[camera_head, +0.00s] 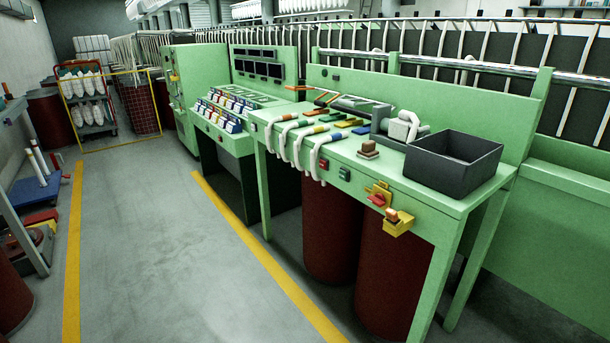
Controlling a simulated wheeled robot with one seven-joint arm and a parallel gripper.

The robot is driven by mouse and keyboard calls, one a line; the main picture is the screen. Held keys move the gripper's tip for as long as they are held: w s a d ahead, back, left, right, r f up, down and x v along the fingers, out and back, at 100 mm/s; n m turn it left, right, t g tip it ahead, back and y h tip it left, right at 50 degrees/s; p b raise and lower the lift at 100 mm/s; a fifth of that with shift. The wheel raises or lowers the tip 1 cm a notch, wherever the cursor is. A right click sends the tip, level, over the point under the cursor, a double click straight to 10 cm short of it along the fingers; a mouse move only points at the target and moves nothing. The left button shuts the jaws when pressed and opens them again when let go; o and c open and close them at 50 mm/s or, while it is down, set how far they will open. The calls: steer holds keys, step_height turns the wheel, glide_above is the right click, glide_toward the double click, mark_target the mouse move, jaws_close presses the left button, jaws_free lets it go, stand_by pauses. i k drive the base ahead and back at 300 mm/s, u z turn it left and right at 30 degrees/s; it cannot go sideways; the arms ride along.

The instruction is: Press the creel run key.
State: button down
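On the front edge of a green bench (400,184) there is a small green push button (344,174), with a red one (323,163) to its left. Further back, a green console (236,145) carries rows of small blue, white, red and yellow keys (221,109) on its sloped top. Their labels are too small to read, so I cannot tell which key is the creel run key. A yellow box with a red-orange part (397,222) hangs on the bench front. My gripper is not in view.
A dark open bin (453,163) sits at the bench's right end, with dark red drums (390,275) below. Clear grey floor (150,250) runs between yellow lines. A red trolley (87,98) and yellow-framed cage (140,105) stand far left; shelving stands at near left.

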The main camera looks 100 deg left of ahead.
mark_target(342, 174)
steer(key=k, duration=0.1)
steer(key=u, duration=2.15)
steer(key=i, duration=1.5)
